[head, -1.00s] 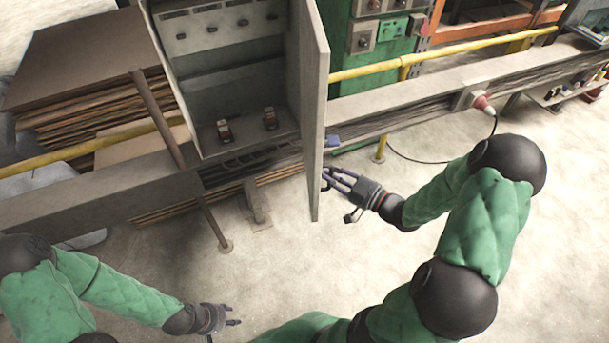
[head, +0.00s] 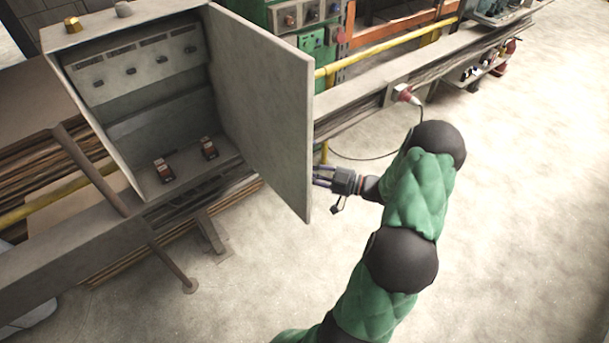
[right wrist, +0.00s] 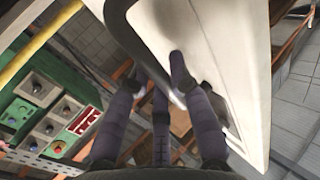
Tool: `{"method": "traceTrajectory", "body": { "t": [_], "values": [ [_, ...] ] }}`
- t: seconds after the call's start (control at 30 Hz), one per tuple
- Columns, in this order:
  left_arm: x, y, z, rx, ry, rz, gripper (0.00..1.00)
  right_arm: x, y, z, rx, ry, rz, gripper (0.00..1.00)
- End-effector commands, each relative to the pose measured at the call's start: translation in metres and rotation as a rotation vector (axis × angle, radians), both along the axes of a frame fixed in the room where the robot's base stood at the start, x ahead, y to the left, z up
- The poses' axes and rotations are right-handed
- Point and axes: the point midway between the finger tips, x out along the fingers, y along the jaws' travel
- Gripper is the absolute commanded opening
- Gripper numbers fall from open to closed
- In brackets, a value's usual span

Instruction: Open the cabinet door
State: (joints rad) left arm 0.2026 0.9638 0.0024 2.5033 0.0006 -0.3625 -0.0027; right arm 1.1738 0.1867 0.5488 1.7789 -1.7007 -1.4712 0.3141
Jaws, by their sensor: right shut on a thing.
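The grey cabinet (head: 75,75) is on the left in the head view, with its inside exposed. Its door (head: 265,110) stands open, hinged on the cabinet's right side, with its inner face showing. My right gripper (head: 320,178) is at the door's outer side, near its lower free edge. The door hides part of the fingers in the head view. My left gripper is out of view.
Breakers (head: 163,170) sit inside the cabinet. A cable trough (head: 350,108) and a yellow pipe (head: 395,52) run behind the door. A green control panel (head: 300,18) stands behind. The floor (head: 500,220) at right is clear.

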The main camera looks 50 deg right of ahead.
Motion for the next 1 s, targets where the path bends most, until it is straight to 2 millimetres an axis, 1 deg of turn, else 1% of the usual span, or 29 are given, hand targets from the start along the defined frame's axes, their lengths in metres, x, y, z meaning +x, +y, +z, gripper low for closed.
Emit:
{"method": "traceTrajectory", "body": {
  "t": [0.27,0.3,0.37,0.4,0.77,0.87,1.0],
  "values": [
    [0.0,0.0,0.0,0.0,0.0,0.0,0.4,0.001,-0.001,0.002,-0.001,-0.005,-0.002,0.0],
    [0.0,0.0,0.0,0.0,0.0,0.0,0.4,0.002,-0.001,0.002,-0.002,-0.005,-0.002,0.24],
    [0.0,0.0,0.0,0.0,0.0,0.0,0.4,0.001,-0.001,0.002,-0.002,-0.005,-0.001,0.41],
    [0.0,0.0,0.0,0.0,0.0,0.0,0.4,0.001,-0.001,0.002,-0.001,-0.004,-0.001,0.46],
    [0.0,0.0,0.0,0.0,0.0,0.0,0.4,-0.001,-0.001,0.001,-0.001,-0.003,-0.001,0.46],
    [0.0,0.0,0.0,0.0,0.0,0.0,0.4,-0.007,-0.005,0.001,-0.001,-0.003,-0.003,0.46],
    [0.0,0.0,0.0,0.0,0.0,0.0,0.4,-0.026,-0.015,0.001,-0.002,-0.001,-0.006,0.46]
  ]
}}
